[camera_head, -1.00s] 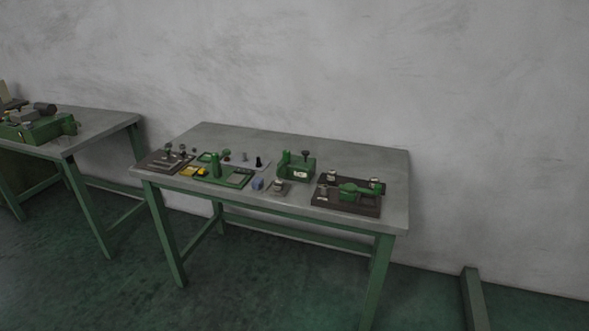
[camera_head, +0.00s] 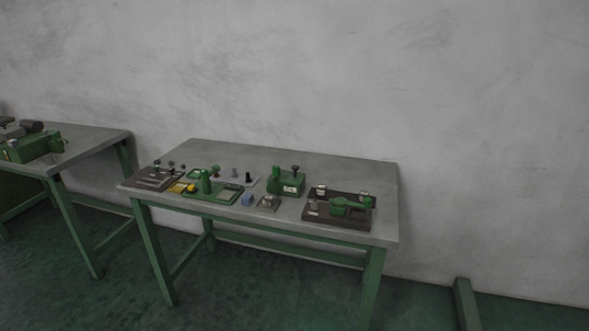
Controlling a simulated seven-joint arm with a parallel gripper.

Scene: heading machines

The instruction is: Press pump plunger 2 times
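Several small devices stand on a grey-topped table (camera_head: 330,165) with green legs. A green block-shaped device (camera_head: 288,183) near the table's middle has a dark knob on a short stem (camera_head: 295,169) at its top right; it may be the pump with its plunger, but it is too small to be sure. My gripper is not in view, and nothing touches the devices.
A dark base with a green mechanism (camera_head: 340,207) sits at the table's right. Another table (camera_head: 85,143) with a green machine (camera_head: 32,147) stands left. The back of the tabletop is clear.

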